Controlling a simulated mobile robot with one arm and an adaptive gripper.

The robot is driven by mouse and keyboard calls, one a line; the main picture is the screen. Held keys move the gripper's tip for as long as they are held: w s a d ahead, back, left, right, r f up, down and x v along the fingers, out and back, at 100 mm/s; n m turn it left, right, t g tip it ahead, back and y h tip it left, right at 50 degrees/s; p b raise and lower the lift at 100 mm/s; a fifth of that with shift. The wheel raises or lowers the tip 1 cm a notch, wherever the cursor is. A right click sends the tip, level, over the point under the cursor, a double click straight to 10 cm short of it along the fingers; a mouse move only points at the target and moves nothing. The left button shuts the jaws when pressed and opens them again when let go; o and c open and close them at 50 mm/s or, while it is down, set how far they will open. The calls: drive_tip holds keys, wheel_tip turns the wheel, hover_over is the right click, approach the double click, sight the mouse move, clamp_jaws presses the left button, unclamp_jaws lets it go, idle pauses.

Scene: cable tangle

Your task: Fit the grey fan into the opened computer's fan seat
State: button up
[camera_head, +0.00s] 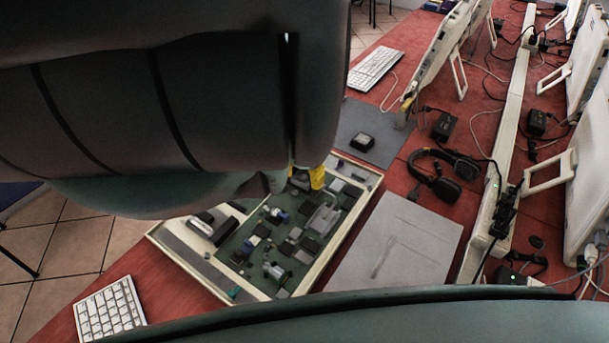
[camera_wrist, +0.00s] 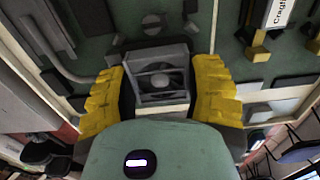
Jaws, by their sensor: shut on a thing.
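The opened computer is a flat cream case (camera_head: 325,258) with a green board, lying on the red table in the head view. My gripper (camera_wrist: 160,92) has yellow fingers on both sides of the grey fan (camera_wrist: 160,72), a square frame with a round hub, and is shut on it. In the head view, the yellow fingertips (camera_head: 315,177) are at the case's far end, and my arm hides most of the gripper. In the wrist view, the fan shows over the case's interior, close to its cream edge. I cannot tell whether it touches the case. The fan seat cannot be made out clearly.
A grey panel (camera_head: 395,245) lies right of the case. Headphones (camera_head: 445,175) and a dark mat (camera_head: 368,132) with a small black box lie beyond. White keyboards lie at front left (camera_head: 108,310) and at the back (camera_head: 374,68). Cables and monitors line the right.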

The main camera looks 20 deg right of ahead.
drive_tip(key=shift+f+b, duration=0.45)
drive_tip(key=shift+f, duration=0.1)
idle(0.4)
drive_tip(key=o, duration=1.2)
wheel_tip(320, 180, up, 7)
drive_tip(key=shift+a+r, duration=0.1)
drive_tip(key=shift+w+r, duration=0.15)
drive_tip(key=shift+r, duration=2.25)
